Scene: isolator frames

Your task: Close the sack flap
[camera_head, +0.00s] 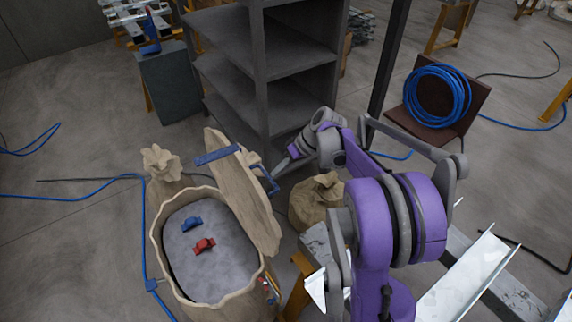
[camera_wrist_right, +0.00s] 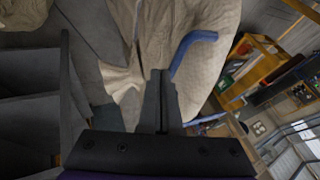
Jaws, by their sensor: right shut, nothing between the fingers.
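The beige sack (camera_head: 160,262) stands open at the lower left of the head view. Its flap (camera_head: 247,192) is raised and tilted up along the right side of the opening. A blue strip (camera_head: 216,156) lies at the flap's top edge, and a blue handle (camera_head: 265,178) sticks out on its right side. My right gripper (camera_head: 278,172) is shut and empty, beside the outer face of the flap near the handle. In the right wrist view its closed fingers (camera_wrist_right: 162,76) point at beige cloth, close to the blue handle (camera_wrist_right: 194,42); contact cannot be told. My left gripper is not in view.
Inside the sack lie a blue item (camera_head: 191,224) and a red item (camera_head: 204,245) on a grey surface. A grey shelf (camera_head: 262,65) stands behind. A small brown sack (camera_head: 314,200) stands right of the flap. Blue hose (camera_head: 75,197) crosses the floor at left.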

